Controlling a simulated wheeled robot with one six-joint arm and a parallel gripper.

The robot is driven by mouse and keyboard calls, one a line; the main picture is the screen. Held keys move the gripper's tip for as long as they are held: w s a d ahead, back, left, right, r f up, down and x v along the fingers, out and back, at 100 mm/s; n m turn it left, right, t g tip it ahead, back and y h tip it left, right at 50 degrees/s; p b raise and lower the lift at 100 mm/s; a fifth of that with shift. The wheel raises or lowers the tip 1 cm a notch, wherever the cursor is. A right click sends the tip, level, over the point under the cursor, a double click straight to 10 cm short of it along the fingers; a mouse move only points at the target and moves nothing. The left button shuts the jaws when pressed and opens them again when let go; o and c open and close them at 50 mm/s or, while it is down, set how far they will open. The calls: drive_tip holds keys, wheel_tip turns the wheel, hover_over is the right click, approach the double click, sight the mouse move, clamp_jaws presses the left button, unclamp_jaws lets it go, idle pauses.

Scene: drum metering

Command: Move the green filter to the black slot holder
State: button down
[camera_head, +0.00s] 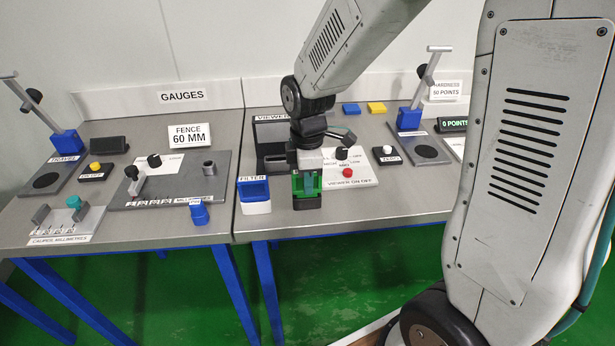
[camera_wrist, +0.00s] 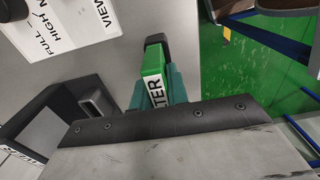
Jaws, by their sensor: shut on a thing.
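The green filter (camera_head: 298,186) is between the fingers of my gripper (camera_head: 307,178), which is shut on it near the front edge of the right table. The black slot holder (camera_head: 307,203) is directly below the filter. The filter looks upright in or right at the holder; I cannot tell how deep it sits. In the wrist view the filter (camera_wrist: 152,62) shows green with part of a white label, between teal fingertips (camera_wrist: 158,92). A black end of the holder (camera_wrist: 155,39) shows just beyond it.
A blue filter (camera_head: 253,188) sits in a white holder (camera_head: 257,208) just to the left. A white viewer panel (camera_head: 350,168) with knobs and a red button (camera_head: 347,173) is close on the right. The dark viewer box (camera_head: 270,133) stands behind.

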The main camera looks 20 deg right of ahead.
drive_tip(key=shift+f, duration=0.35)
drive_tip(key=c, duration=1.3)
unclamp_jaws()
drive_tip(key=shift+r, duration=3.9)
